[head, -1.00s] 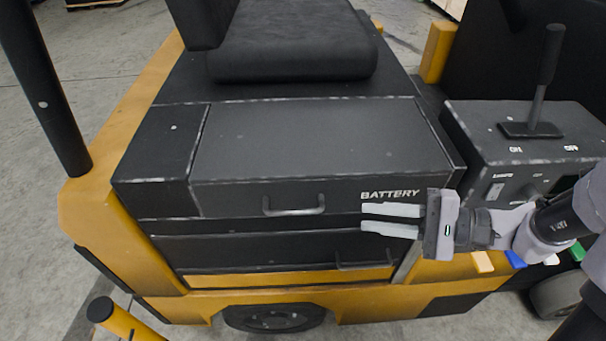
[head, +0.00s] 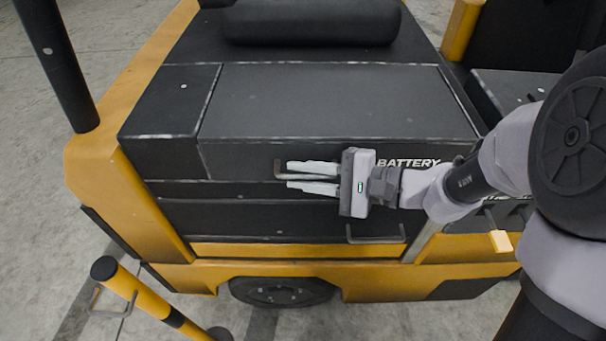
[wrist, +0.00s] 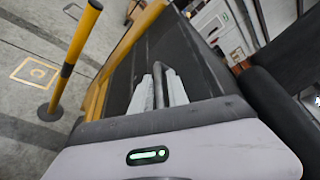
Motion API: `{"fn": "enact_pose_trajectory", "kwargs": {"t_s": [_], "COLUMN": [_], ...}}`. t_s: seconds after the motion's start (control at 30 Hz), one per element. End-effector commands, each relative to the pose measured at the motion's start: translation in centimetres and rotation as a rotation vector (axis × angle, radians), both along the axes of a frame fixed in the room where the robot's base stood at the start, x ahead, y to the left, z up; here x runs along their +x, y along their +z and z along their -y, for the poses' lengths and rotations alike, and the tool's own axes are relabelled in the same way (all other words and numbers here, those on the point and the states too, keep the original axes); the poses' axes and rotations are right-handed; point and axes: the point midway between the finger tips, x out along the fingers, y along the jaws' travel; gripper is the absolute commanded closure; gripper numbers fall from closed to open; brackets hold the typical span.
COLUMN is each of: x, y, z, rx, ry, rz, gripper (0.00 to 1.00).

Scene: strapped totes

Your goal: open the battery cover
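The battery cover (head: 330,105) is a dark grey panel with a white "BATTERY" label (head: 408,162) on its front face, below the seat; it looks closed. Its bar handle (head: 278,169) is on that front face, mostly hidden behind my fingers in the head view. My gripper (head: 313,178) is open at the handle, one finger above the other. In the wrist view the handle bar (wrist: 158,86) shows between the two pale fingers. I cannot tell whether either finger touches it.
A lower drawer-like panel with its own handle (head: 376,236) lies below the cover. A black post (head: 55,65) stands at the left. A yellow-and-black bollard (head: 140,295) stands at the front left. The seat (head: 310,22) is behind the cover.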

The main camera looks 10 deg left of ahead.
Motion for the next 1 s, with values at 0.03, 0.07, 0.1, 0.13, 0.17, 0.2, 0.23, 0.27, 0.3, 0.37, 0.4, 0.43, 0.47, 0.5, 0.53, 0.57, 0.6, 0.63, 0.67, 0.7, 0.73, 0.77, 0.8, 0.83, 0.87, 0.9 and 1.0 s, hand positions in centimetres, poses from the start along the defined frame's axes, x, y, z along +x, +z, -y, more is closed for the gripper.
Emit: {"fn": "enact_pose_trajectory", "kwargs": {"t_s": [0.03,0.07,0.1,0.13,0.17,0.2,0.23,0.27,0.3,0.37,0.4,0.43,0.47,0.5,0.53,0.57,0.6,0.63,0.67,0.7,0.73,0.77,0.8,0.83,0.87,0.9,1.0], "x": [0.00,0.01,0.00,0.00,0.00,0.00,0.00,0.00,0.00,0.01,0.01,0.01,0.01,0.01,0.01,0.00,0.00,0.00,0.01,0.00,0.00,0.00,0.00,0.00,0.00,0.00,0.00], "y": [0.01,0.02,0.01,0.01,0.01,0.02,0.02,0.02,0.02,0.01,0.01,0.01,0.01,0.02,0.02,0.01,0.01,0.01,0.02,0.01,0.01,0.01,0.01,0.01,0.01,0.01,0.01], "z": [0.01,0.02,0.03,0.03,0.03,0.04,0.04,0.04,0.05,0.05,0.05,0.05,0.05,0.06,0.06,0.06,0.06,0.06,0.06,0.06,0.06,0.06,0.06,0.06,0.06,0.06,0.06], "rx": [0.000,0.000,0.000,0.000,0.000,0.000,0.000,0.000,0.000,0.000,0.000,0.000,0.000,0.000,0.000,0.000,0.000,0.000,0.000,0.000,0.000,0.000,0.000,0.000,0.000,0.000,0.000], "ry": [0.000,0.000,0.000,0.000,0.000,0.000,0.000,0.000,0.000,0.000,0.000,0.000,0.000,0.000,0.000,0.000,0.000,0.000,0.000,0.000,0.000,0.000,0.000,0.000,0.000,0.000,0.000], "rz": [0.000,0.000,0.000,0.000,0.000,0.000,0.000,0.000,0.000,0.000,0.000,0.000,0.000,0.000,0.000,0.000,0.001,0.001,0.001,0.001,0.001,0.001,0.001,0.001,0.001,0.001,0.001], "gripper": [0.80,0.80,0.80,0.82,0.88,0.96,1.00,1.00,1.00,1.00,1.00,1.00,1.00,1.00,1.00,1.00,1.00,1.00,1.00,1.00,1.00,1.00,1.00,1.00,1.00,1.00,1.00]}}
